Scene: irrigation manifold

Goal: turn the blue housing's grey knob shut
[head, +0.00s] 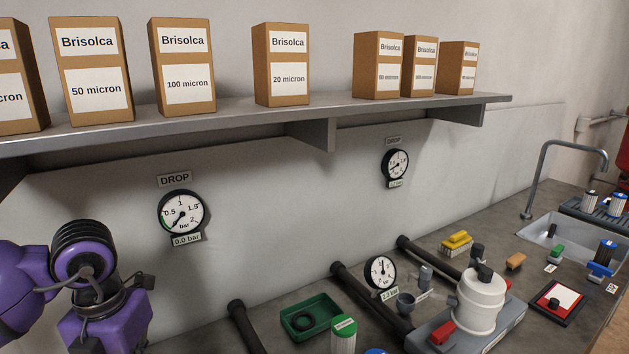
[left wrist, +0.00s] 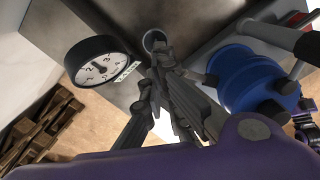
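The blue housing (left wrist: 240,78) fills the right of the left wrist view, with dark fittings on it. A round grey knob (left wrist: 154,38) shows between it and a pressure gauge (left wrist: 98,68). My left gripper (left wrist: 160,72) is just short of this knob in the picture. Its fingertips meet and look shut, with nothing seen between them. Whether the tips touch the knob I cannot tell. In the head view my purple left wrist is at lower left and its fingertips are out of frame.
In the head view a white housing (head: 480,300) stands at right, with a gauge (head: 380,272) and grey knob (head: 405,304) beside it. A green tray (head: 310,318) and black pipes lie on the bench. A shelf (head: 260,112) with boxes runs above.

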